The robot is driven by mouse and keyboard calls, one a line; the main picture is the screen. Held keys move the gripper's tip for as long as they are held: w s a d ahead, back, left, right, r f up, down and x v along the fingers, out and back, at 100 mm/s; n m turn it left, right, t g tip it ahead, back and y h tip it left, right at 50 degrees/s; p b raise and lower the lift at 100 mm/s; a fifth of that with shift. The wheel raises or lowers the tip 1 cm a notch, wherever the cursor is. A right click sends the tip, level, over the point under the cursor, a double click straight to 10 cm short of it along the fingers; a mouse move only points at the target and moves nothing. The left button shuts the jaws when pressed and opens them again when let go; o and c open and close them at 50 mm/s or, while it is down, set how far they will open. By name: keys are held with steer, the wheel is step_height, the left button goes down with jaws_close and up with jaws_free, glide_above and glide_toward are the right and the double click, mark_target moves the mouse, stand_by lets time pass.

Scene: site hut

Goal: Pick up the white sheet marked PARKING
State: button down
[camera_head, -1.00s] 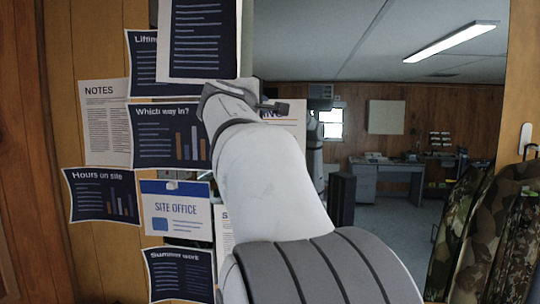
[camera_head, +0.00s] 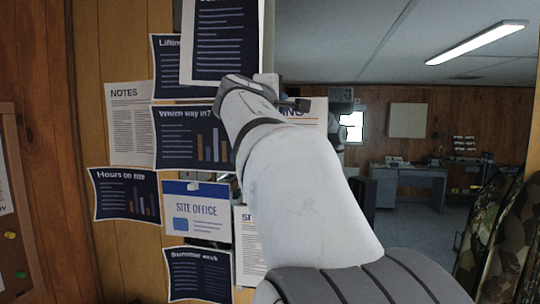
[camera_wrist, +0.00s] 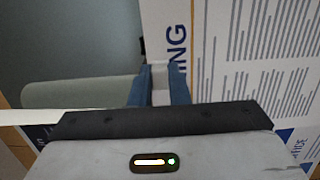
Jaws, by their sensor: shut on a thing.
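The white sheet marked PARKING (camera_head: 313,113) shows in the head view just right of my wrist, with only the end of its word readable. In the wrist view the sheet (camera_wrist: 215,35) fills the upper right, with "ING" in blue lettering and grey lines of print. My gripper (camera_wrist: 160,84) has its two blue fingers closed on the sheet's edge. In the head view my arm hides much of the sheet and the fingertips. I cannot tell whether the sheet is still fixed to the wall.
Several posters crowd the wood wall, including Which way in? (camera_head: 180,140), NOTES (camera_head: 128,122) and SITE OFFICE (camera_head: 185,223). A cork board (camera_head: 18,230) is at the left edge. A desk (camera_head: 408,180) stands far back right, and camouflage cloth (camera_head: 482,245) hangs at right.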

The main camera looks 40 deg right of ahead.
steer(key=shift+s+a+r, duration=1)
steer(key=shift+s+a, duration=0.15)
steer(key=shift+a, duration=0.1)
